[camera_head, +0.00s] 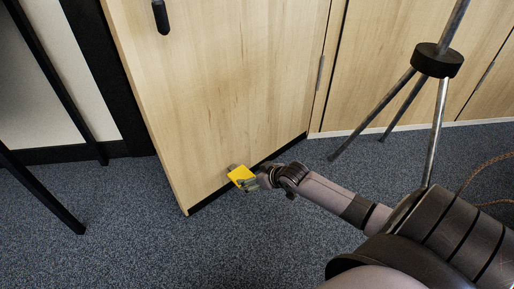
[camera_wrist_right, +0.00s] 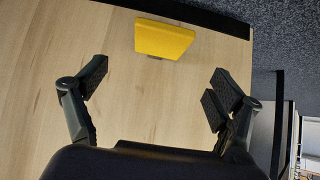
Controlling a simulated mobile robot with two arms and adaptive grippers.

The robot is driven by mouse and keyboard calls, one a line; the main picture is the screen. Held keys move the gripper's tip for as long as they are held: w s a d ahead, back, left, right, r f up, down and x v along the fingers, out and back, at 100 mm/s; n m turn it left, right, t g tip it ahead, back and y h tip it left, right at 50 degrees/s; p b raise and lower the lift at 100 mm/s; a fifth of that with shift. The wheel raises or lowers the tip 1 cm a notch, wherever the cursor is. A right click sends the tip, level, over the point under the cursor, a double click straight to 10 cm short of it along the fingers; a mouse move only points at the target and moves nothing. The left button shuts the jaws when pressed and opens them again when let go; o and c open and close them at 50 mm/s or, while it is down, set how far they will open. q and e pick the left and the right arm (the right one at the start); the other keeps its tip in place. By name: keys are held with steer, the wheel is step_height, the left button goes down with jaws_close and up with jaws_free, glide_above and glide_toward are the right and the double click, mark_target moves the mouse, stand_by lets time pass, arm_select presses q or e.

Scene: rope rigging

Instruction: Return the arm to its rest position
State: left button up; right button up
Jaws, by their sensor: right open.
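My right gripper (camera_head: 245,181) is low in front of the wooden cabinet, close to a yellow block (camera_head: 240,174). In the right wrist view the two fingers of the right gripper (camera_wrist_right: 155,88) are spread wide with nothing between them. The yellow block (camera_wrist_right: 164,39) is beyond the fingertips, against the wooden surface, and apart from both fingers. My right arm (camera_head: 330,195) reaches from the lower right toward the cabinet. My left gripper does not show in either view.
The wooden cabinet (camera_head: 220,75) stands behind the gripper, with a black handle (camera_head: 161,17) high up. A metal stand (camera_head: 437,60) with splayed legs is at the upper right, near my arm. A rope (camera_head: 485,171) lies at the right edge. Grey carpet (camera_head: 120,235) is open at lower left.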

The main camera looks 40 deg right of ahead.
steer(key=shift+s+r, duration=0.4)
stand_by(0.3)
